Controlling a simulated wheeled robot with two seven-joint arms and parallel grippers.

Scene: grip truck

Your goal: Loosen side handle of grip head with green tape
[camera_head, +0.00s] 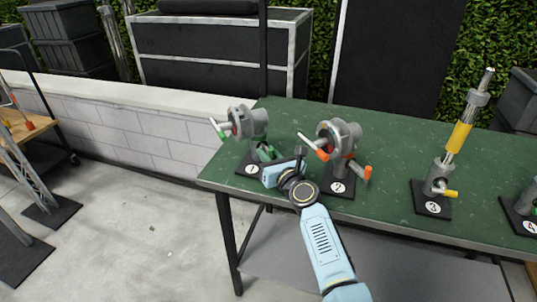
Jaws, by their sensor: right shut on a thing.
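The grip head with green tape (252,124) stands upright on the black base marked 1, at the left end of the green table. A green-taped handle (220,134) sticks out to its left. Its lower green side handle (266,151) points toward my right gripper (267,165). My right gripper, light blue, is shut on this lower handle, and its body hides part of the handle and base. My left gripper is not in view.
A grip head with orange tape (341,136) stands close by on base 2, right of my gripper. A yellow-taped post (459,137) stands on base 3. The green table (393,150) is clear between bases 2 and 3. A low white wall (135,130) runs behind at left.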

